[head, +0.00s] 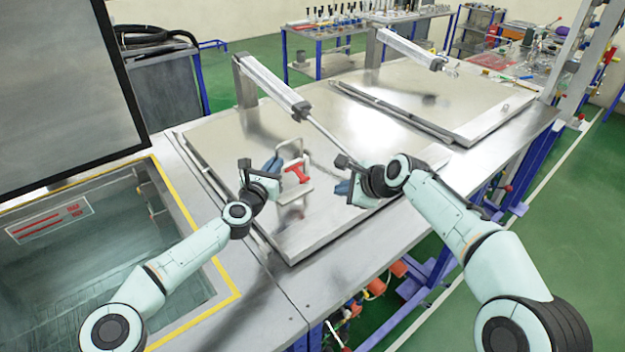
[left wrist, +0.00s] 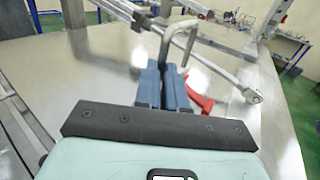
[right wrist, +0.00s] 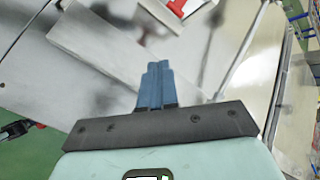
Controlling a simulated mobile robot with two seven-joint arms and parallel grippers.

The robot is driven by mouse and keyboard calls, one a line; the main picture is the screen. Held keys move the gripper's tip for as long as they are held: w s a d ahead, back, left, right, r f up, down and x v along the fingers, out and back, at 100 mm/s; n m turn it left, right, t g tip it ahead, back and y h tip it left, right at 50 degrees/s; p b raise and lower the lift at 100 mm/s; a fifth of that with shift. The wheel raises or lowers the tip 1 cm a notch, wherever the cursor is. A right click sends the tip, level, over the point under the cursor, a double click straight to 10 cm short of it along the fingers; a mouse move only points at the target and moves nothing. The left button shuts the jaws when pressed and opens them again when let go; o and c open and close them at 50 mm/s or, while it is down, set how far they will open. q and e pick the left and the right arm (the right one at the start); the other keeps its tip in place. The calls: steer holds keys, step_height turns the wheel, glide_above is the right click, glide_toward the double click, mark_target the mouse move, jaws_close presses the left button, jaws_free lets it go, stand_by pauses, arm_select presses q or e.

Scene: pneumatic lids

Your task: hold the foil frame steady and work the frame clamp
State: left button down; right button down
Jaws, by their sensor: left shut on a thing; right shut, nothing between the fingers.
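The foil frame (head: 308,187), a grey tube frame on a metal lid, stands in the middle of the head view. A red frame clamp (head: 297,173) sits on it; the clamp also shows in the left wrist view (left wrist: 200,97) and at the top edge of the right wrist view (right wrist: 177,7). My left gripper (head: 275,164) is shut on the left side of the foil frame, and its fingers hide part of the tube. My right gripper (head: 344,187) is shut and empty, to the right of the frame and apart from the clamp.
The metal lid (head: 310,232) lies on the steel bench, with a cylinder arm (head: 270,85) and its thin rod behind the frame. A second lid (head: 430,95) lies farther right. An open yellow-edged tank (head: 190,215) is at left. The lid around the frame is mostly bare.

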steer(key=r+m, duration=0.1)
steer(key=m, duration=0.2)
steer(key=r+m, duration=0.2)
steer(key=m, duration=0.1)
steer(key=r+m, duration=0.1)
steer(key=m, duration=0.2)
steer(key=shift+s+a+r+m, duration=0.25)
steer(key=shift+s+r+m, duration=0.05)
steer(key=shift+s+r, duration=0.1)
glide_toward(300, 174)
steer(key=shift+w+a+f, duration=0.15)
steer(key=shift+w+f, duration=0.15)
steer(key=shift+f, duration=0.6)
steer(key=shift+w+a+f, duration=0.15)
steer(key=shift+w+f, duration=0.15)
steer(key=shift+f, duration=0.6)
steer(key=shift+w+a+f, duration=0.1)
steer(key=shift+w+f, duration=0.25)
steer(key=shift+f, duration=0.55)
steer(key=shift+f, duration=0.1)
